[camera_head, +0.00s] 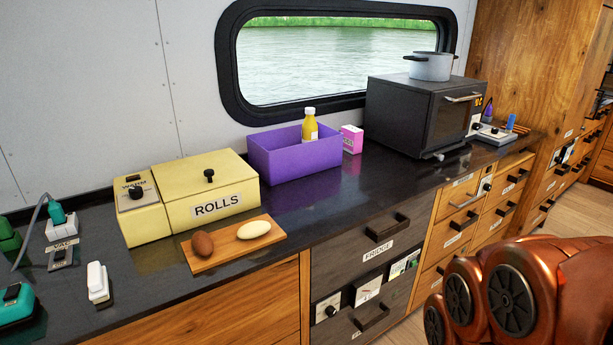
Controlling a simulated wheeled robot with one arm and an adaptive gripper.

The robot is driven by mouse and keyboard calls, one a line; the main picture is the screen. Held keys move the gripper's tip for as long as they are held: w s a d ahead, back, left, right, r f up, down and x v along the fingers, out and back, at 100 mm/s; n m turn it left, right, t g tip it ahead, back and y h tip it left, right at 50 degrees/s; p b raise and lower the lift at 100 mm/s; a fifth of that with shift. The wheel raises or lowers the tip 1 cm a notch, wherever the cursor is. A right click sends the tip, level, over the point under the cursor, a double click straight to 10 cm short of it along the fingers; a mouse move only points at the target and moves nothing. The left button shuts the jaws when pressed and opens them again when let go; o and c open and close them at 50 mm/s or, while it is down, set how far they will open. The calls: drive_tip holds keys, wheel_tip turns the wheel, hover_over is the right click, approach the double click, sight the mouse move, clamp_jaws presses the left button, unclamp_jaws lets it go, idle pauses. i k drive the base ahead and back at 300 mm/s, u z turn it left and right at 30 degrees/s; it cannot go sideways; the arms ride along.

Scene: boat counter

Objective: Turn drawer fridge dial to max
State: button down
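The drawer fridge (365,225) is a dark grey two-drawer front set into the wooden counter, with a FRIDGE label on its upper drawer. Both drawers look shut. Between the drawers, at the left, a small white plate carries a black knob (331,310), which looks like the fridge dial. Its pointer setting is too small to read. A white gauge (367,289) and a small green-marked panel (398,270) sit to its right. My copper-coloured arm fills the bottom right. My gripper is not in view.
On the counter stand a yellow ROLLS box (212,205) with its own WARM knob (136,192), a board (205,264) with two rolls, a purple bin (290,160), and a dark oven (415,115) bearing a pot. Wooden drawers (490,215) lie right of the fridge.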

sight(331, 312)
drive_tip(key=u, duration=2.35)
drive_tip(key=k, duration=0.75)
drive_tip(key=z, duration=0.7)
drive_tip(key=i, duration=0.5)
drive_tip(key=u, duration=0.05)
